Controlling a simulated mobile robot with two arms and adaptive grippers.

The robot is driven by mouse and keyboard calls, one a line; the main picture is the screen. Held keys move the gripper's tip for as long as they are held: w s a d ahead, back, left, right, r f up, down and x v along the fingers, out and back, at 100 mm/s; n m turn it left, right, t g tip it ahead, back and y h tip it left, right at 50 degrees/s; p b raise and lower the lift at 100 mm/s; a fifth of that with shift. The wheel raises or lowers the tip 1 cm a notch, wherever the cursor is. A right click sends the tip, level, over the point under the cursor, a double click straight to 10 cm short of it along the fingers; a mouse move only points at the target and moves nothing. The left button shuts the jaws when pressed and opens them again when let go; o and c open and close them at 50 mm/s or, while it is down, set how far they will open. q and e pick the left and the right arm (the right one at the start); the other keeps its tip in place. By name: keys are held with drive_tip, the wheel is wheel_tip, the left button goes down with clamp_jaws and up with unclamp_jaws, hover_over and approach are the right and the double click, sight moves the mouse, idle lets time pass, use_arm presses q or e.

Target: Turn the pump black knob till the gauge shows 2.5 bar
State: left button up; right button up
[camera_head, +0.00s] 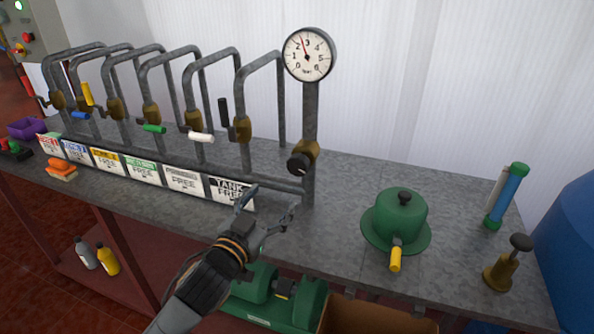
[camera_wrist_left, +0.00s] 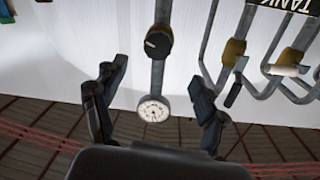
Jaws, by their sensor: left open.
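The black knob (camera_head: 300,163) sits on a brass valve body on the grey vertical pipe, low at its front. In the left wrist view the knob (camera_wrist_left: 158,43) lies beyond and between my fingers, apart from them. The round white gauge (camera_head: 307,55) tops the same pipe. Its red needle points up and slightly left, between the 2 and the 3. The gauge also shows in the left wrist view (camera_wrist_left: 153,108), too small to read. My left gripper (camera_head: 271,206) is open and empty, below and left of the knob, over the bench's front edge. My right gripper is not in view.
Bent pipes with coloured lever handles stand left of the gauge pipe, the black lever (camera_head: 223,112) nearest. Label plates (camera_head: 231,191) line the bench (camera_head: 345,208) front. A green lidded pot (camera_head: 398,222) stands to the right. Bench surface between pipe and pot is clear.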

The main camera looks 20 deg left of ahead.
sight(296, 168)
use_arm(q)
drive_tip(key=w, duration=0.4)
drive_tip(key=w+d+p, duration=0.1)
drive_tip(key=w, duration=0.3)
drive_tip(key=w+p, duration=0.1)
drive_tip(key=w, duration=0.3)
drive_tip(key=shift+d+r, duration=0.2)
drive_tip(key=shift+r, duration=0.1)
drive_tip(key=shift+w+d, duration=0.15)
drive_tip(key=shift+w, duration=0.65)
drive_tip(key=c, duration=1.1)
drive_tip(key=shift+f+n, duration=0.1)
drive_tip(key=shift+n, duration=0.4)
drive_tip(key=shift+c, duration=0.2)
drive_tip(key=o, duration=1.1)
drive_tip(key=shift+o, duration=0.2)
